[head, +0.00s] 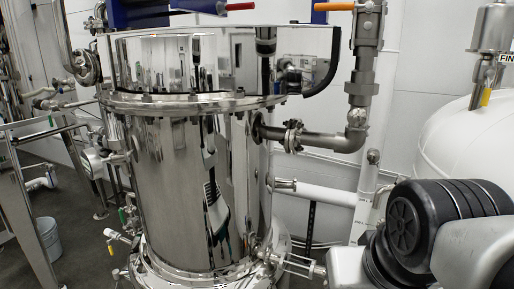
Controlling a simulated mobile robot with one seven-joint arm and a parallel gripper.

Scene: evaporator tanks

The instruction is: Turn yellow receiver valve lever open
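Several yellow or orange levers show, and I cannot tell which one is the receiver valve's. A yellow-orange lever (334,6) sticks out to the left, roughly level, from the vertical pipe valve (367,22) at the top right. A small yellow handle (487,97) hangs downward beside the white tank at the right. A small yellow handle (110,248) is at a fitting low on the left of the steel tank. My arm's black ribbed joint and pale links fill the lower right corner. I cannot make out my gripper's fingers.
A large polished steel tank (175,190) stands in the middle. A side pipe (335,141) runs from it to the vertical pipe. A white rounded tank (470,140) is at the right. A red lever (240,6) is at the top. A metal frame (25,205) and bucket (48,238) stand left.

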